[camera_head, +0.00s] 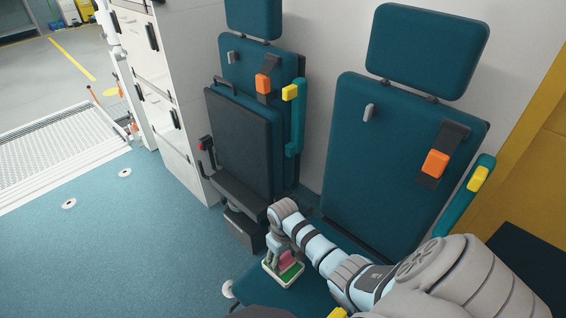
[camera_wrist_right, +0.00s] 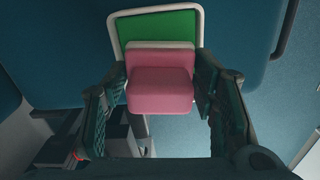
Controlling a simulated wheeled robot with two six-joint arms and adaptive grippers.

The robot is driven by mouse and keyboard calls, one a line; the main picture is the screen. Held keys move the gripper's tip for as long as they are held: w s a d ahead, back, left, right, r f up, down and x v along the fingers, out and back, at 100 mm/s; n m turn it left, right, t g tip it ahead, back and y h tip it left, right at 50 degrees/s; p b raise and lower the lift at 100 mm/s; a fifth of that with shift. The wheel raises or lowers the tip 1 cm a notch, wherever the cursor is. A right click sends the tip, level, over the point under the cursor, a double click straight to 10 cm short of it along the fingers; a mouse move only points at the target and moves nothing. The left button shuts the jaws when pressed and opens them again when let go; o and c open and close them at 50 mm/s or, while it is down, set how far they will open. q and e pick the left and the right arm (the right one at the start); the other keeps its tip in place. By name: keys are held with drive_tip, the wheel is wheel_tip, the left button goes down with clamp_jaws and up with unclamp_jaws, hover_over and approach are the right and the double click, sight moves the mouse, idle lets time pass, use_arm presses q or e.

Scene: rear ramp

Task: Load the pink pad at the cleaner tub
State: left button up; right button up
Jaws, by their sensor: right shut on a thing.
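The pink pad (camera_wrist_right: 160,92) has a paler layer along its far side. It is between the fingers of my right gripper (camera_wrist_right: 158,80), which is shut on it. In the head view the pad (camera_head: 287,258) shows small, beneath my right gripper (camera_head: 280,255). The cleaner tub (camera_head: 269,267) has a white rim and a green inside, and sits on the teal seat. In the wrist view the tub (camera_wrist_right: 112,32) is just beyond the pad, which overlaps part of its green inside. I cannot tell whether the pad touches the green. My left gripper is out of view.
Two teal seats with upright backs, a near one (camera_head: 390,150) and a folded one (camera_head: 240,140), stand along the wall. A white drawer cabinet (camera_head: 165,85) is left of them. The blue floor (camera_head: 120,240) is open towards the metal ramp (camera_head: 50,150).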

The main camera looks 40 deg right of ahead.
drive_tip(key=shift+f, duration=0.35)
idle(1.5)
wheel_tip(320, 180, up, 7)
drive_tip(key=p, duration=0.8)
drive_tip(key=shift+r+p, duration=0.1)
drive_tip(key=shift+p, duration=0.3)
